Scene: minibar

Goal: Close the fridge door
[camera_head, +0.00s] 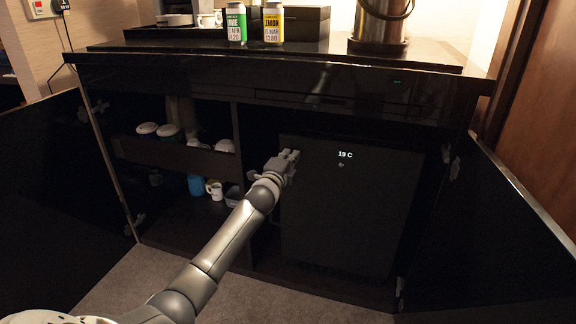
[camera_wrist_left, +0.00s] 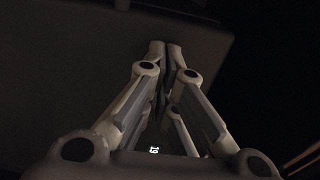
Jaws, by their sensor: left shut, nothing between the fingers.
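The dark fridge door (camera_head: 345,215) stands in the right half of the cabinet, with a lit "19 C" display near its top. It looks flush or nearly flush with the cabinet front; I cannot tell if a small gap is left. My left gripper (camera_head: 290,158) is shut and empty at the door's upper left edge. I cannot tell if it touches the door. In the left wrist view, the fingertips (camera_wrist_left: 165,50) are together in front of the dark door face (camera_wrist_left: 70,65), with the display seen between the finger links. My right gripper is out of view.
Cabinet doors stand open at the left (camera_head: 50,200) and right (camera_head: 500,235). Left shelves hold cups, a blue container (camera_head: 196,184) and a white mug (camera_head: 214,190). The countertop (camera_head: 300,62) above carries two cans and a metal pot (camera_head: 380,25). Carpet (camera_head: 255,297) lies below.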

